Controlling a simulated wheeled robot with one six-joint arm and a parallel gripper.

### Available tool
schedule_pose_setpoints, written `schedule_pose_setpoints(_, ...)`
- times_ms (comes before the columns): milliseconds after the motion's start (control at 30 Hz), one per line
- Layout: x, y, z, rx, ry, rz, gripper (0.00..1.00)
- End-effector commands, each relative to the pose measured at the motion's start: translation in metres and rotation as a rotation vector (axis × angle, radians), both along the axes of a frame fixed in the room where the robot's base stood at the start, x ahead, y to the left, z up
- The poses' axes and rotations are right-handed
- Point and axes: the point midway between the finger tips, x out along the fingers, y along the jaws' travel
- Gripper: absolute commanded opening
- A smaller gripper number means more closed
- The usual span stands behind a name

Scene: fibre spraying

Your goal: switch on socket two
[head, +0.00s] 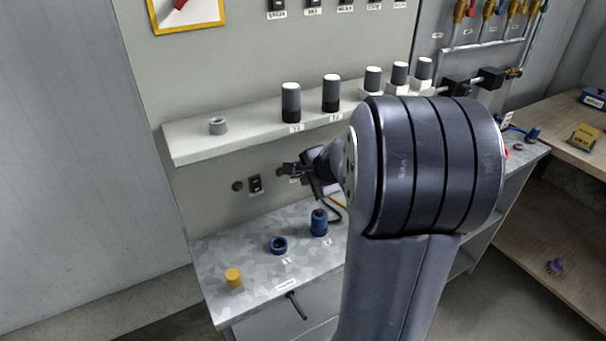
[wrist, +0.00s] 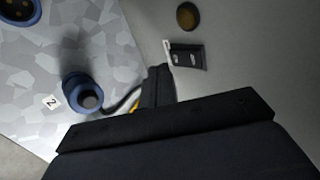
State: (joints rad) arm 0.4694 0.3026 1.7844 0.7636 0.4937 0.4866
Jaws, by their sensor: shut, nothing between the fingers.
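A dark rocker switch (wrist: 187,56) with a white label sits on the wall below a round brown knob (wrist: 187,15) in the wrist view. Its rocker position is too small to tell. My gripper (wrist: 159,75) is shut and empty, its tips close to this switch; contact cannot be told. In the head view my gripper (head: 289,168) is at the wall below the shelf and hides part of it. Another wall switch (head: 255,184) shows to its left. On the bench a blue socket with a dark plug and cable (head: 319,223) stands by the label 2 (wrist: 50,101).
An empty blue socket (head: 278,245) and a yellow cylinder (head: 233,278) are on the grey bench (head: 225,255). My arm hides the bench's right part.

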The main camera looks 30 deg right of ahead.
Motion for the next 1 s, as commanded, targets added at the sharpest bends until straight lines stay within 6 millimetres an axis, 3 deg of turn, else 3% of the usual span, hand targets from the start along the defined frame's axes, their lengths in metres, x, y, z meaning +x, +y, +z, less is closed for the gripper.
schedule_pose_setpoints(233, 0.017, 0.001, -0.002, 0.001, 0.001, 0.001, 0.0)
schedule_pose_setpoints(867, 0.021, 0.001, -0.01, 0.001, -0.035, 0.0, 0.0)
schedule_pose_setpoints(1000, 0.022, 0.001, -0.004, 0.002, -0.037, 0.001, 0.0)
